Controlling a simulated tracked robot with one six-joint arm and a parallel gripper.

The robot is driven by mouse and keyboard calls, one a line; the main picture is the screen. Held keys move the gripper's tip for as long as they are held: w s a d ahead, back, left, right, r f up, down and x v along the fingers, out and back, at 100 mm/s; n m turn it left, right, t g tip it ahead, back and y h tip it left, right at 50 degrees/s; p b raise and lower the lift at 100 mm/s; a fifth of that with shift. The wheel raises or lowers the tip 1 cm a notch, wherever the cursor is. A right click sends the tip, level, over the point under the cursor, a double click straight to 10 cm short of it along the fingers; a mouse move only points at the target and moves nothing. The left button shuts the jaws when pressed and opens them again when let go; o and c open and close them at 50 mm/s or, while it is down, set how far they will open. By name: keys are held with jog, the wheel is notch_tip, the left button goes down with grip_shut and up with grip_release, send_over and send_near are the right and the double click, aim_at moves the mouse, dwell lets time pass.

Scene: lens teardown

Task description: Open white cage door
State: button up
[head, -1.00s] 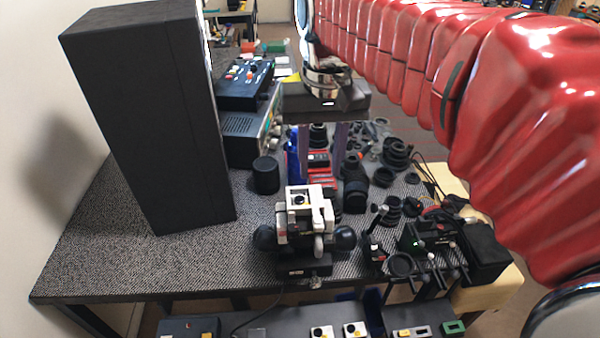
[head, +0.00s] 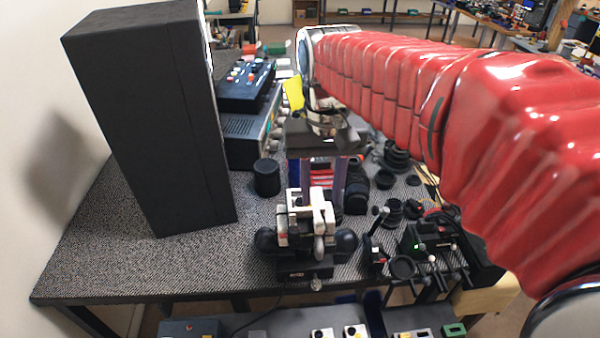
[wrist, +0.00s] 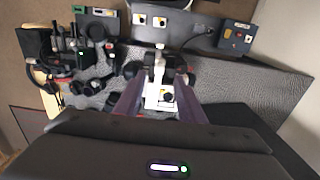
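The white cage (head: 322,212) stands upright on a dark base with round black knobs on both sides, near the table's front edge. In the wrist view the white cage (wrist: 155,97) shows between my two fingers, with a round dark spot on it. I cannot make out which part is the door. My gripper (head: 317,188) has two purple fingers pointing down, just above and behind the cage. In the wrist view my gripper (wrist: 160,84) is open, its fingers apart on either side of the cage. Whether the fingers touch it cannot be told.
A tall black box (head: 150,120) stands on the left of the table. A black cylinder (head: 266,177) is behind left of the cage. Small black stands and rings (head: 402,267) crowd the right. Bare grey tabletop (head: 130,262) lies front left.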

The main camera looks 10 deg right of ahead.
aim_at(319, 223)
notch_tip(319, 223, down, 8)
jog(key=shift+f, duration=0.1)
dwell(0.4)
grip_shut()
dwell(0.3)
